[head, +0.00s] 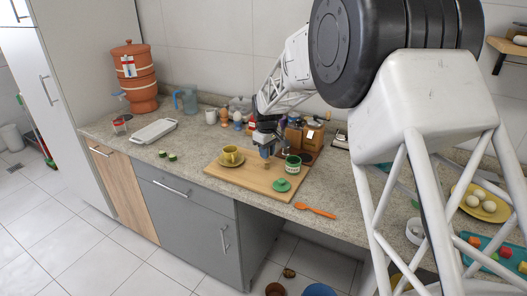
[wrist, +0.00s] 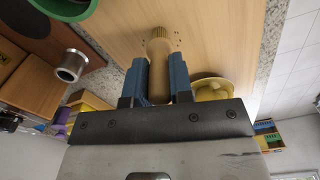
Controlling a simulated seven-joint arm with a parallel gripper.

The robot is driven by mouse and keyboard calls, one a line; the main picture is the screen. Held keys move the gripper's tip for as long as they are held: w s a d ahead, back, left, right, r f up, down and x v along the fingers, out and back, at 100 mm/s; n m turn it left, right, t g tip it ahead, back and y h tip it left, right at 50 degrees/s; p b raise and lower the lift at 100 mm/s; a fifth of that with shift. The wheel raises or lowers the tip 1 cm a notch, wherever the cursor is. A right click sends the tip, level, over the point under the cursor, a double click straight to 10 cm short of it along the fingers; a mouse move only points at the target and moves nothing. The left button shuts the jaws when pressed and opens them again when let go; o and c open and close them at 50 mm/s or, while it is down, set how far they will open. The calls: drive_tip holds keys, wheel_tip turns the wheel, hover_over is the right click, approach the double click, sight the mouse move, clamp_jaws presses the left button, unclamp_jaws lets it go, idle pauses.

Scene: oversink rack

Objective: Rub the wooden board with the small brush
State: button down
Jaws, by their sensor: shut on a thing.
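The wooden board (head: 239,180) lies on the stone counter, and its pale surface fills the upper middle of the wrist view (wrist: 205,40). My gripper (head: 267,150) is over the board, between the yellow cup and the green mug. In the wrist view its two blue fingers (wrist: 158,82) are shut on the small brush (wrist: 158,55), a tan wooden piece. The brush's far end points at the board, with small dark specks around it. Whether it touches the board I cannot tell. In the head view the brush is mostly hidden by my gripper.
A yellow cup (head: 231,154) on a saucer, a green mug (head: 293,164) and a green lid (head: 282,185) are on the board, close around my gripper. An orange utensil (head: 315,210) lies to its right. A white tray (head: 154,131) stands further left. The board's front left is bare.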

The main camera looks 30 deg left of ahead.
drive_tip(key=shift+d, duration=0.75)
drive_tip(key=shift+s, duration=0.15)
drive_tip(key=shift+s, duration=0.25)
drive_tip(key=shift+a, duration=0.15)
drive_tip(key=shift+a, duration=1.55)
drive_tip(key=shift+a, duration=0.1)
drive_tip(key=shift+a, duration=1.55)
drive_tip(key=shift+a+f, duration=0.1)
drive_tip(key=shift+a, duration=0.05)
